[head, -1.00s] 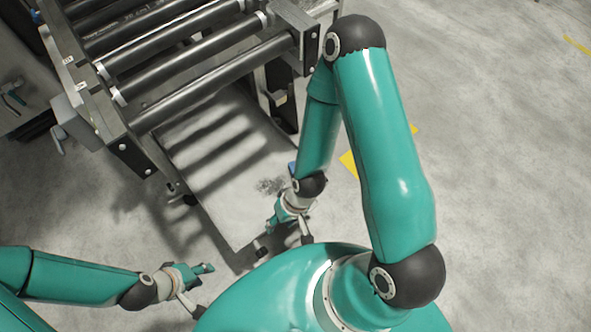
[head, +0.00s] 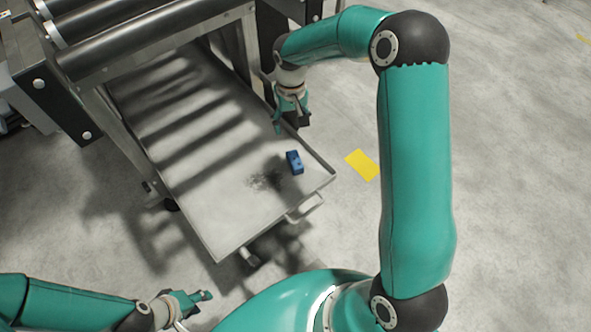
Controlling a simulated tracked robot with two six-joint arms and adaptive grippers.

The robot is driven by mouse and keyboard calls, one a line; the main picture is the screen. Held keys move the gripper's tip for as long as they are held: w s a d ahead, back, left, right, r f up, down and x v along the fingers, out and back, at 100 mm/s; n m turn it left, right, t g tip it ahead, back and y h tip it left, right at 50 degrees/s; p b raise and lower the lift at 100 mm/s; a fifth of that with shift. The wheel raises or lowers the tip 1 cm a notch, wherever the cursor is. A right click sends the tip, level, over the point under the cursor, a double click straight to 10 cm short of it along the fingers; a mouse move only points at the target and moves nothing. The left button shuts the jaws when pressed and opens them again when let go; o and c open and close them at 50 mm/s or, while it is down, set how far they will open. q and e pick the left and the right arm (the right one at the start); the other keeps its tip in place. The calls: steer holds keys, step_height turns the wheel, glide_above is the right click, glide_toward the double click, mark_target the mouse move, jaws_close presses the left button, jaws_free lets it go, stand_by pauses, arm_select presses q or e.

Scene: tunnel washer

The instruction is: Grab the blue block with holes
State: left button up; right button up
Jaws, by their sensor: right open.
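The blue block (head: 294,162) lies on the grey flat cart (head: 215,215), near its right edge and beside a dark speckled patch. Dark spots, which look like holes, show on it. My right gripper (head: 290,129) is open, pointing down above the cart just beyond the block, apart from it. My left gripper (head: 200,302) is low in the picture, in front of the cart and away from the block. Its fingers are too small and partly hidden to tell their opening.
A roller conveyor (head: 150,40) on a metal frame stands over the cart's far part. The cart has a handle (head: 305,208) at its near right corner. A yellow floor mark (head: 363,165) lies to the right. The floor at the right is clear.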

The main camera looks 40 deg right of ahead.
steer(key=b, duration=0.3)
glide_toward(294, 157)
steer(key=f, duration=0.5)
steer(key=shift+w+f, duration=0.15)
steer(key=shift+w, duration=0.15)
steer(key=f, duration=0.3)
steer(key=f+b, duration=0.1)
steer(key=shift+s+f, duration=0.3)
steer(key=shift+s, duration=0.05)
steer(key=shift+f, duration=0.35)
steer(key=shift+c, duration=0.4)
steer(key=shift+r, duration=0.1)
jaws_close()
